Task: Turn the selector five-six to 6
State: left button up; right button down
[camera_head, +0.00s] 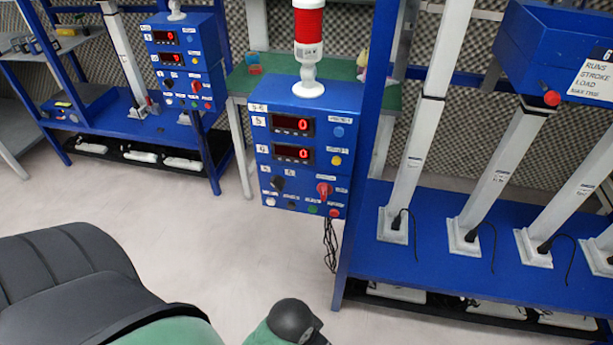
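The blue control box (262,150) hangs in the middle of the view, marked 5-6 at its top left. It has two red displays, the upper (292,124) beside a 5 and the lower (293,154) beside what looks like a 6; both read 0. The black selector knob (277,184) is at the lower left of its face, below two small white labels. The knob looks tilted, but it is too small to tell surely which label it points to. A red knob (324,190) sits to its right. Neither gripper is in view, and nothing touches the selector.
A red-and-white signal lamp (309,35) stands on the box. A similar blue box (185,55) is at the back left. A blue rack with white posts (410,165) stands at the right, its blue upright close beside the box. The pale floor (180,230) in front is clear.

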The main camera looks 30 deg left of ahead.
aim_at(278, 182)
jog(key=u, duration=1.2)
